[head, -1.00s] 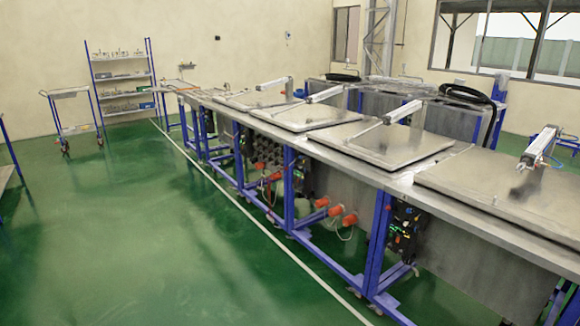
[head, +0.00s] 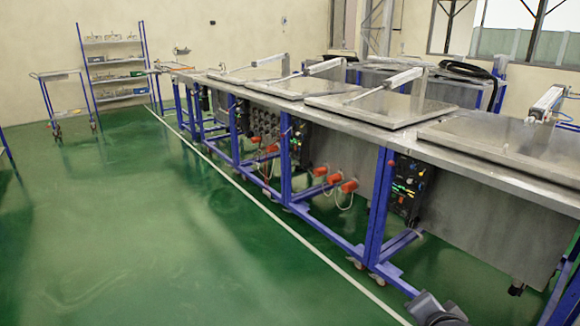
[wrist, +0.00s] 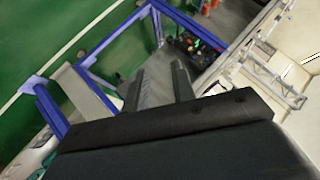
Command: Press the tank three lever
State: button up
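A row of steel tanks with flat closed lids runs along the right in the head view; no number is readable, so I cannot tell which is tank three. Dark control panels hang under the table edge: a near one (head: 408,187) with small coloured parts, and a farther one (head: 302,142). Single levers are too small to make out. A panel with red and green parts (wrist: 197,46) shows in the wrist view, beyond my gripper (wrist: 157,80). My gripper's two dark fingers are apart, with nothing between them. A dark grey part of my arm shows at the head view's bottom edge.
Orange-red connectors (head: 333,180) stick out below the table. Blue table legs (head: 379,205) and low rails stand beside the panels. A white line (head: 300,243) runs along the green floor, which is clear to the left. A shelf rack (head: 115,65) and trolley (head: 62,102) stand far back.

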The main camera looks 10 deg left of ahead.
jog(key=w+a+f+m+t+b, duration=0.1)
jog(key=w+f+b, duration=0.1)
jog(key=f+b, duration=0.1)
jog(key=w+a+f+m+t+y+b, duration=0.1)
jog(key=w+f+b, duration=0.1)
jog(key=f+b, duration=0.1)
jog(key=w+a+f+m+y+b, duration=0.1)
jog(key=w+f+b, duration=0.1)
jog(key=f+b, duration=0.1)
jog(key=shift+w+f+t, duration=0.2)
jog(key=shift+f+t, duration=0.15)
jog(key=shift+t, duration=0.05)
grip_shut()
jog(key=w+a+f+m+t+y+b, duration=0.2)
jog(key=w+a+f+m+y+b, duration=0.1)
jog(key=f+b, duration=0.4)
jog(key=w+a+y+b, duration=0.1)
jog(key=a+b, duration=0.1)
jog(key=shift+f+m+b, duration=0.25)
jog(key=shift+m+b, duration=0.05)
jog(key=shift+a, duration=0.15)
